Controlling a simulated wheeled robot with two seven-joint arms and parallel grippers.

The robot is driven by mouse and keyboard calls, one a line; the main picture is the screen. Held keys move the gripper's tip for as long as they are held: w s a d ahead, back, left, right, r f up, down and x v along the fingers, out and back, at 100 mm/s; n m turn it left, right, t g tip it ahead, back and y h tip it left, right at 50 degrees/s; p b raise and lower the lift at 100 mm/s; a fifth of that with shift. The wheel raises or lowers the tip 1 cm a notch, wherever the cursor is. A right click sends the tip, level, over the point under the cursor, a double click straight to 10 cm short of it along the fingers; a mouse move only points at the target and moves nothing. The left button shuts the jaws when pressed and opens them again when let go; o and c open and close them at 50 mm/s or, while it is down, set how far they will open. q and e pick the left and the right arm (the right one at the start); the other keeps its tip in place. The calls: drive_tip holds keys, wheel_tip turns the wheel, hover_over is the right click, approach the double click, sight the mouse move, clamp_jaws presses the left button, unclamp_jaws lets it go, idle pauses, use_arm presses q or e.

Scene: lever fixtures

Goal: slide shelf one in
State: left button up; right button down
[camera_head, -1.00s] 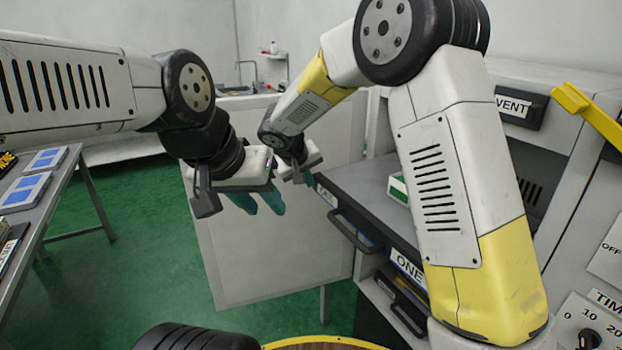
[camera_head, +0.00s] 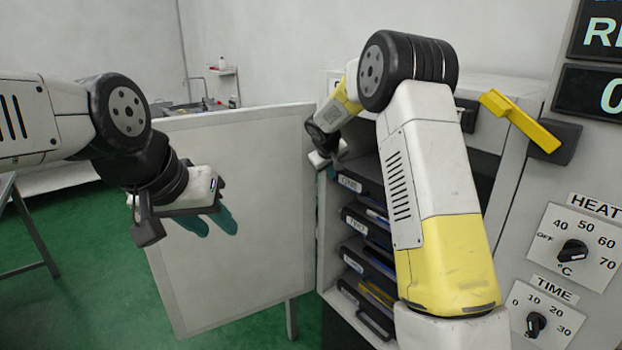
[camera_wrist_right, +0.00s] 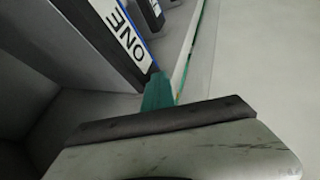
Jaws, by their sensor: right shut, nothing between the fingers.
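Shelf one (camera_head: 366,186) is the dark top shelf in the open cabinet, with a white ONE label on its front. Its front is roughly in line with the shelves below. The label also shows at the top of the right wrist view (camera_wrist_right: 127,40). My right gripper (camera_head: 332,172) is at the left end of that front, partly hidden by my arm. Its teal fingers (camera_wrist_right: 158,92) are shut and empty beside the label; I cannot tell if they touch the shelf. My left gripper (camera_head: 211,226) is open and empty in front of the cabinet door, away from the shelf.
The pale cabinet door (camera_head: 240,210) stands swung open to the left. Several labelled shelves, including one lower shelf (camera_head: 364,258), sit under shelf one. A yellow handle (camera_head: 520,120) and the HEAT (camera_head: 572,250) and TIME (camera_head: 536,322) knobs are at the right. Green floor lies at left.

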sight(345, 166)
drive_tip(key=w+d, duration=0.1)
drive_tip(key=d, duration=0.1)
drive_tip(key=w+d, duration=0.2)
drive_tip(key=shift+w+d+r, duration=0.1)
drive_tip(key=shift+w+d, duration=0.05)
drive_tip(key=shift+d, duration=0.15)
drive_tip(key=shift+d, duration=0.1)
